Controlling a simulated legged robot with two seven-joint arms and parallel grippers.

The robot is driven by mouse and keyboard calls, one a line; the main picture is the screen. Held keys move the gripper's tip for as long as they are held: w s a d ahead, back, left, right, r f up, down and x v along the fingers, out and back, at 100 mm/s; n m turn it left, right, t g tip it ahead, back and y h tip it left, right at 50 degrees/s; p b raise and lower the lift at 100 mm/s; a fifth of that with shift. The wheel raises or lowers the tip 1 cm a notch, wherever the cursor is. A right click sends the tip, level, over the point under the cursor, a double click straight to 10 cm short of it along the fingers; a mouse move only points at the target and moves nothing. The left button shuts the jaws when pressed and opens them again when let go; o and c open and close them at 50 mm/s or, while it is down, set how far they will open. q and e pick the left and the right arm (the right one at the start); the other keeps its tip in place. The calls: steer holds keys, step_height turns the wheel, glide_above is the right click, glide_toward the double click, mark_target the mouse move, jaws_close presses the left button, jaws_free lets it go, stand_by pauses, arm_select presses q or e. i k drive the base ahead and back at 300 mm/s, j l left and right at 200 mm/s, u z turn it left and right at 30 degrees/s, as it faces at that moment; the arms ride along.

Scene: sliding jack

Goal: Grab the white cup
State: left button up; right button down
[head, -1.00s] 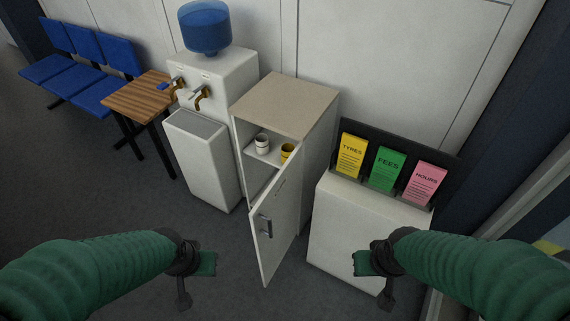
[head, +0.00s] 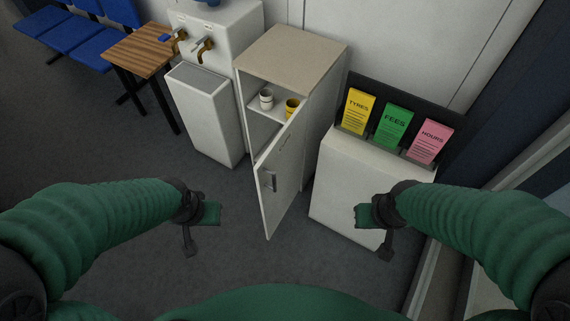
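The white cup (head: 266,99) stands upright on the upper shelf inside the small cabinet (head: 291,54), near the left wall. A yellow cup (head: 292,107) stands to its right on the same shelf. The cabinet door (head: 278,183) is partly open, hinged at the right, with a handle (head: 268,180) on its outer face. My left gripper (head: 205,228) is in front and left of the cabinet, apart from everything. My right gripper (head: 374,230) is in front of the leaflet cabinet, at the right. Both seem empty, but finger spacing is hard to tell at this size.
A water dispenser (head: 214,86) stands left of the cabinet, beside a wooden table (head: 142,50) and blue chairs (head: 78,40). A low white cabinet (head: 365,185) with yellow, green and pink leaflets stands at the right. The grey floor (head: 110,145) in front is clear.

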mark_target(266, 95)
steer(key=i+j, duration=0.1)
steer(key=j, duration=0.15)
steer(key=i+j, duration=0.1)
steer(key=j, duration=0.15)
steer(key=i+j, duration=1.4)
steer(key=i, duration=0.8)
